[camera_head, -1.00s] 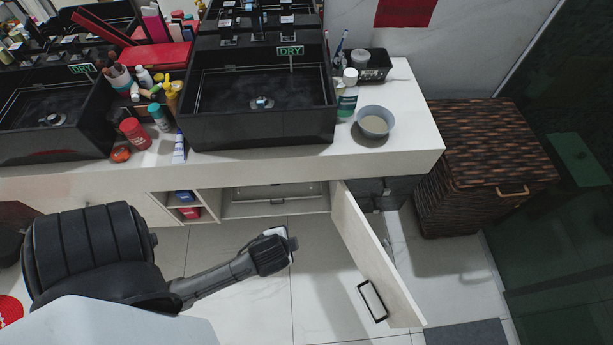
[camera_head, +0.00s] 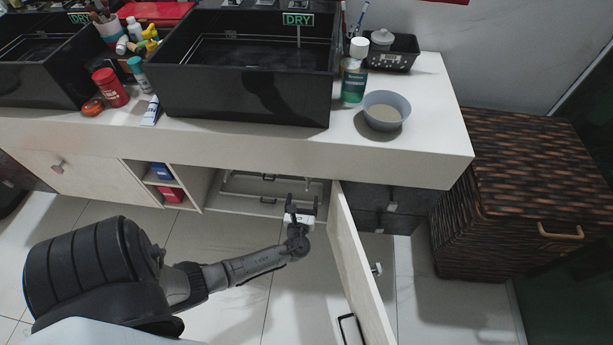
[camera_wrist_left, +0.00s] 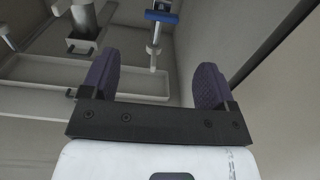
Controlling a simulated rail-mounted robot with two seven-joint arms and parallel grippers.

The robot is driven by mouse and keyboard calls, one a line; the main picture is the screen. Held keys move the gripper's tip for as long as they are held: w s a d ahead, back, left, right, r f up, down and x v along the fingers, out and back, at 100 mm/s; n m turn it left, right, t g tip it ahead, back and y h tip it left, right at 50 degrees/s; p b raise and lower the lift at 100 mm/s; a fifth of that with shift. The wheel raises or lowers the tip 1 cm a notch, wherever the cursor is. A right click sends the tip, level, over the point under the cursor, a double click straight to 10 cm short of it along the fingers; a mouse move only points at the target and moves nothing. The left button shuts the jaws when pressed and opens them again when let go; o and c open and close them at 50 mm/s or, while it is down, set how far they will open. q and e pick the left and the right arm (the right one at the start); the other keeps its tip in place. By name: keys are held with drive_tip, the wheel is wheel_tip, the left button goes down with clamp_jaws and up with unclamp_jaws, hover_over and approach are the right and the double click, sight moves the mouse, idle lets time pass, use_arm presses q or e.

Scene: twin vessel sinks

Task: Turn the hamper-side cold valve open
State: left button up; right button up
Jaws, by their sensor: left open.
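The wrist view shows a valve with a blue handle (camera_wrist_left: 161,17) at the top, right of centre, on a thin pale vertical pipe. My left gripper (camera_head: 303,201) is open in front of the open cabinet under the right basin, left of its door. Its two purple-padded fingers (camera_wrist_left: 155,88) are apart with nothing between them in the wrist view. The valve lies beyond the fingertips, apart from them. In the head view the counter hides the valve. My right gripper is not in view.
The open cabinet door (camera_head: 358,265) stands close on the gripper's right. A grey drain fitting (camera_wrist_left: 83,25) and a pale tray (camera_wrist_left: 50,72) are inside the cabinet. The wicker hamper (camera_head: 510,180) stands right of the counter (camera_head: 240,150). Floor is clear before the cabinet.

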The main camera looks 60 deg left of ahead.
use_arm(q)
drive_tip(key=b+x, duration=0.4)
drive_tip(key=x, duration=0.6)
drive_tip(key=shift+w, duration=0.15)
drive_tip(key=shift+x, duration=0.8)
drive_tip(key=c, duration=0.9)
